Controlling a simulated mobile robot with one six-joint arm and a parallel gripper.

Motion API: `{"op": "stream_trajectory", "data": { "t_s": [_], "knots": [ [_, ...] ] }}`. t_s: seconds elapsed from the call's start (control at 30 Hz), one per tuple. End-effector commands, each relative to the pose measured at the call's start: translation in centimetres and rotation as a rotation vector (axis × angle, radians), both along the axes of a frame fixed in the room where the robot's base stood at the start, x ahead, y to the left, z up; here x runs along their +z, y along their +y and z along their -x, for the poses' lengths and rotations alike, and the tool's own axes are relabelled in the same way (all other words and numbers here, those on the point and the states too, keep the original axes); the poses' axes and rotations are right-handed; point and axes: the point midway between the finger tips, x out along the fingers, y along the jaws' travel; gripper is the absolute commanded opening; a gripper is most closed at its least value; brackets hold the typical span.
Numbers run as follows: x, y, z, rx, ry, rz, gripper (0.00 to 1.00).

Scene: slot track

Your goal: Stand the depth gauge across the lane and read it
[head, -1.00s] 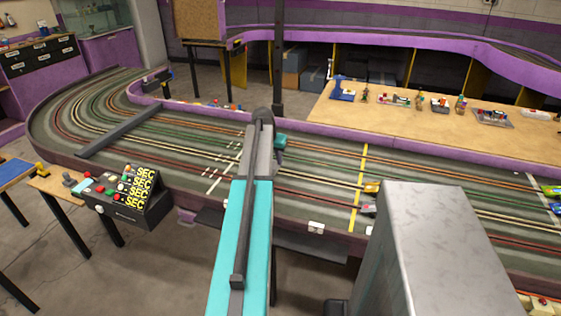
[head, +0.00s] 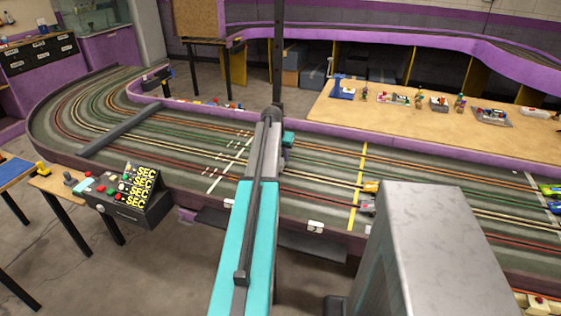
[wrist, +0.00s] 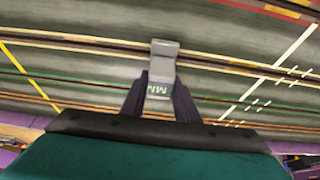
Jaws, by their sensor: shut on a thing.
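The depth gauge (wrist: 162,62), a small grey block with green "MM" lettering, is between the two dark fingers of my gripper (wrist: 161,102) in the wrist view. The fingers are shut on it. Its far end overlaps a pale slot lane (wrist: 100,48) in that view; I cannot tell whether it touches the track. In the head view my arm reaches over the slot track (head: 225,140), and the teal wrist (head: 288,139) is above the middle lanes. The gauge cannot be made out clearly there.
A dark bar (head: 118,131) crosses the track at left. A control box (head: 135,200) stands at the front left. The track's purple wall (head: 420,155) runs behind the lanes.

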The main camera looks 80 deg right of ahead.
Motion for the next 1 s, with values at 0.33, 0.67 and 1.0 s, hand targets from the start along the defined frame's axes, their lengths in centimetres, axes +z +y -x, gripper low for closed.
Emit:
{"op": "stream_trajectory", "data": {
  "t_s": [0.33, 0.67, 1.0],
  "knots": [
    [-2.4, 0.0, 0.0, 0.0, 0.0, 0.001, 0.02],
    [-2.6, 0.0, -0.1, 0.001, 0.001, 0.001, 0.02],
    [-2.7, 0.0, -0.1, 0.001, 0.0, 0.0, 0.47]
  ]
}}
